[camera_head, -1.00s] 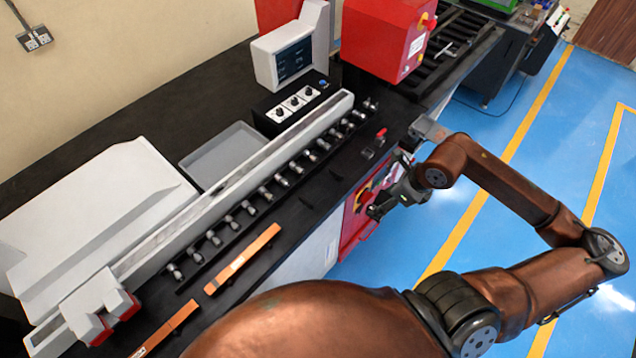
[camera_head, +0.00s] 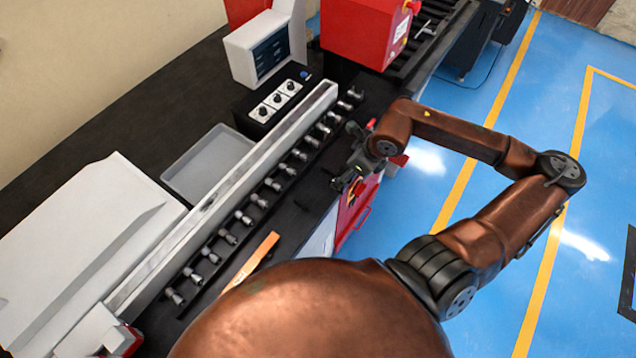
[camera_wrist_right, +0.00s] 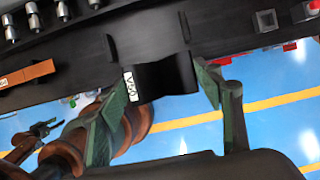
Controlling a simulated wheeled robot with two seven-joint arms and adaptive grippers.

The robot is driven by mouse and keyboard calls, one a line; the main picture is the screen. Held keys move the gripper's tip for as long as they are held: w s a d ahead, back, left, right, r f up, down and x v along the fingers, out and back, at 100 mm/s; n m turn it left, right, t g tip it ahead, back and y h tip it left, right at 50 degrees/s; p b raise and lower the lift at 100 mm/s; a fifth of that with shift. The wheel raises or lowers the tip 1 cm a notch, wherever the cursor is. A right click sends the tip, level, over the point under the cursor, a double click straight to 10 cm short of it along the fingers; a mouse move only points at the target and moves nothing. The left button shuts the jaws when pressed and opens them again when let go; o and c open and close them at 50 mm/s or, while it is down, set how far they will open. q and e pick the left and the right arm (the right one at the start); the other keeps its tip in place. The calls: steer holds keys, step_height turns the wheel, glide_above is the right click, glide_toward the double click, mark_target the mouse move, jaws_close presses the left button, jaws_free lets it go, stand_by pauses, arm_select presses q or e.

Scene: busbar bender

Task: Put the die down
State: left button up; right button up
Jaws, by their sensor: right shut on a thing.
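The die (camera_wrist_right: 165,80) is a black block with a white label reading "V50" (camera_wrist_right: 130,87). In the right wrist view it sits between the green fingers of my right gripper (camera_wrist_right: 160,92), which is shut on it. In the head view my right gripper (camera_head: 346,178) is at the front edge of the black bench (camera_head: 312,190); the die is hard to make out there. I cannot tell whether the die touches the bench top.
Thin dark upright fins (camera_wrist_right: 184,27) stand on the bench beyond the die. A row of metal pins (camera_head: 250,200) runs along the grey rail (camera_head: 215,200). An orange bar (camera_head: 262,250) lies in front of them. A red cabinet (camera_head: 362,35) stands at the back.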

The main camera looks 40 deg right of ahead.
steer(key=shift+w+a+f, duration=0.15)
steer(key=shift+w+a, duration=0.1)
steer(key=shift+w, duration=0.2)
steer(key=shift+w+a+f, duration=0.1)
steer(key=shift+w+a, duration=0.15)
steer(key=shift+w, duration=0.2)
steer(key=w+a+f, duration=0.1)
steer(key=f, duration=0.1)
steer(key=w+a+f, duration=0.1)
steer(key=w, duration=0.1)
steer(key=w+a+f, duration=0.1)
steer(key=f, duration=0.1)
steer(key=shift+w+f+p, duration=0.3)
steer(key=shift+w+p, duration=0.1)
steer(key=shift+w+f, duration=0.2)
steer(key=shift+f, duration=0.15)
steer(key=f, duration=0.1)
steer(key=f+p, duration=0.1)
steer(key=shift+w+a+f, duration=0.15)
steer(key=shift+a+f, duration=0.1)
steer(key=shift+f, duration=0.05)
steer(key=shift+d+f, duration=0.1)
steer(key=shift+f, duration=0.35)
arm_select(q)
steer(key=shift+w+r, duration=0.75)
steer(key=shift+r, duration=0.35)
